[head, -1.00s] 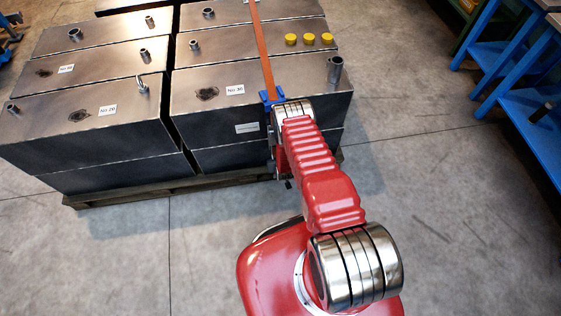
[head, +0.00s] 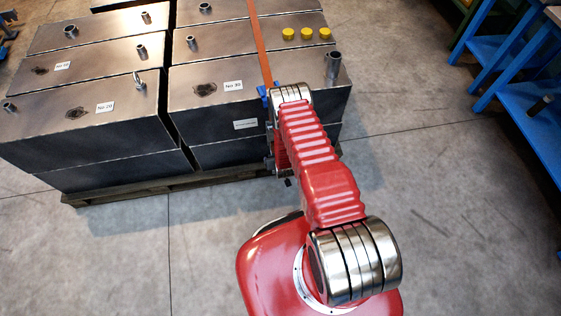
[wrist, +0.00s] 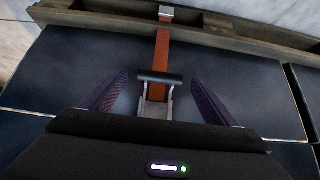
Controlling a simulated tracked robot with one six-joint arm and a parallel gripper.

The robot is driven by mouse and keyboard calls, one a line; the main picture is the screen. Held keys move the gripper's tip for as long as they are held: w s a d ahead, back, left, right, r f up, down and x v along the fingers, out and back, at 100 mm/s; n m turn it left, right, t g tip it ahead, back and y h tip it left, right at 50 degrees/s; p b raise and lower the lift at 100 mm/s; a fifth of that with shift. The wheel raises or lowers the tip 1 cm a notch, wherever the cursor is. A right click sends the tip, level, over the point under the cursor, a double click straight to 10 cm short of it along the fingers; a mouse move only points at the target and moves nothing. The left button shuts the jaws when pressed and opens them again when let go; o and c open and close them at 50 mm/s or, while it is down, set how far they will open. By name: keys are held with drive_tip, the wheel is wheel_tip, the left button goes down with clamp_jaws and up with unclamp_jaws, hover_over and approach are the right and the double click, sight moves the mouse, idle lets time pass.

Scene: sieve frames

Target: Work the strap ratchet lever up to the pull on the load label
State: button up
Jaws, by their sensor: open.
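The orange strap (head: 259,45) runs over the top of the dark metal tanks and also shows in the wrist view (wrist: 162,50), down the tank's side. The ratchet lever, with a dark crossbar (wrist: 160,77) on metal arms, lies over the strap in the wrist view. My gripper (wrist: 160,85) is open, one finger on each side of the lever, apart from it. In the head view my arm hides the gripper and most of the ratchet; blue corner pieces (head: 263,92) show beside the arm. A white load label (head: 246,124) is on the tank's front face, its print too small to read.
The tanks stand on a wooden pallet (head: 130,190). Metal pipe stubs (head: 333,66) and yellow caps (head: 306,34) rise from their tops. A blue workbench (head: 535,120) stands at the right. The concrete floor between is clear.

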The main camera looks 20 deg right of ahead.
drive_tip(key=v, duration=1)
drive_tip(key=shift+f, duration=0.15)
drive_tip(key=w+a+r, duration=0.1)
drive_tip(key=w+r, duration=0.3)
drive_tip(key=r, duration=0.6)
drive_tip(key=w+r, duration=0.5)
drive_tip(key=r, duration=0.5)
drive_tip(key=s+a+r+n+y, duration=0.1)
drive_tip(key=a+r, duration=0.1)
drive_tip(key=r, duration=1)
drive_tip(key=s+a+r, duration=0.1)
drive_tip(key=r, duration=1)
drive_tip(key=s+a+r+g, duration=0.1)
drive_tip(key=s+a+r, duration=0.2)
drive_tip(key=s+r, duration=1.6)
drive_tip(key=s, duration=0.3)
drive_tip(key=s+a+r+n, duration=0.1)
drive_tip(key=s+r, duration=0.3)
drive_tip(key=s, duration=0.4)
drive_tip(key=shift+s+r+g+y, duration=0.15)
drive_tip(key=shift+r+g+y, duration=0.15)
drive_tip(key=shift+g, duration=0.1)
